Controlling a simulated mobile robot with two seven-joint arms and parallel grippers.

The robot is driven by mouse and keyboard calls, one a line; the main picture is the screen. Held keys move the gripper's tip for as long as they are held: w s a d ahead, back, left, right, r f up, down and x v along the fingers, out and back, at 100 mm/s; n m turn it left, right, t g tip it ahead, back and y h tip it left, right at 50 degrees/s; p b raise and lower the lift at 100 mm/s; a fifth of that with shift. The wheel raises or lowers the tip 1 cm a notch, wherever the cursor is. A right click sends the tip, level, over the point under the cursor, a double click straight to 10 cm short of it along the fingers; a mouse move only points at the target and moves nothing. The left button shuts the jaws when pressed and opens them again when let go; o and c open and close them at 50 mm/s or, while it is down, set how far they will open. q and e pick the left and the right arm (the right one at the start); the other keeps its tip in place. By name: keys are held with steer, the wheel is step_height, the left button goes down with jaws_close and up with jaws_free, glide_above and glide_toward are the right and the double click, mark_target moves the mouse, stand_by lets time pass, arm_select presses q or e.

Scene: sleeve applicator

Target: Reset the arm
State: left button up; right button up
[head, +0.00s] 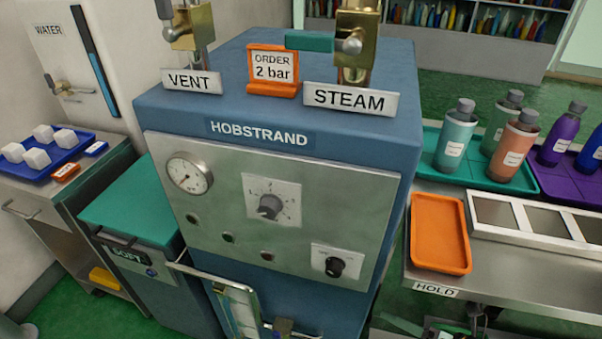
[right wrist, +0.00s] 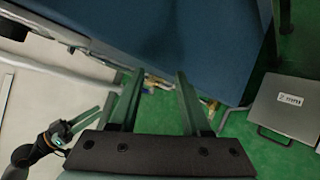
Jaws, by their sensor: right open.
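My right gripper (head: 425,328) shows only in part at the bottom edge of the head view, below the counter labelled HOLD. In the right wrist view my right gripper (right wrist: 156,85) has its two dark green fingers spread apart with nothing between them. Beyond the fingers is a blue cabinet side. A second gripper (right wrist: 110,100), apparently my left one, shows small at the left of the right wrist view; its opening is unclear. The blue HOBSTRAND machine (head: 290,125) stands in the middle of the head view, with a gauge (head: 189,173) and two knobs on its front.
The steel counter (head: 540,290) at right holds an orange tray (head: 440,232), a teal tray (head: 432,160) with bottles, and a purple tray. A blue tray (head: 75,150) with white cubes is at left. A grey box (right wrist: 285,110) is at right in the wrist view.

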steer(key=s+d+f+m+g+h, duration=0.1)
steer(key=s+d+f+m+h, duration=0.35)
steer(key=m, duration=0.65)
steer(key=s+d+f+m+g+h, duration=0.1)
steer(key=s+d+m+h, duration=0.3)
steer(key=d+m, duration=0.6)
steer(key=a+m+t+y, duration=0.25)
steer(key=a+m, duration=0.65)
steer(key=a, duration=1.2)
arm_select(q)
steer(key=s+a+r+p, duration=0.1)
steer(key=a+r+p, duration=0.2)
steer(key=r+p, duration=0.7)
steer(key=p, duration=0.3)
steer(key=shift+s+a+n+y, duration=0.25)
steer(key=shift+s+n+y, duration=0.15)
arm_select(e)
step_height(320, 180, up, 11)
steer(key=s+d+m, duration=0.1)
steer(key=d, duration=0.1)
steer(key=shift+s+d+f, duration=0.15)
steer(key=shift+s+d, duration=0.1)
steer(key=shift+d, duration=0.15)
arm_select(q)
steer(key=shift+f, duration=0.1)
arm_select(e)
steer(key=shift+g, duration=0.25)
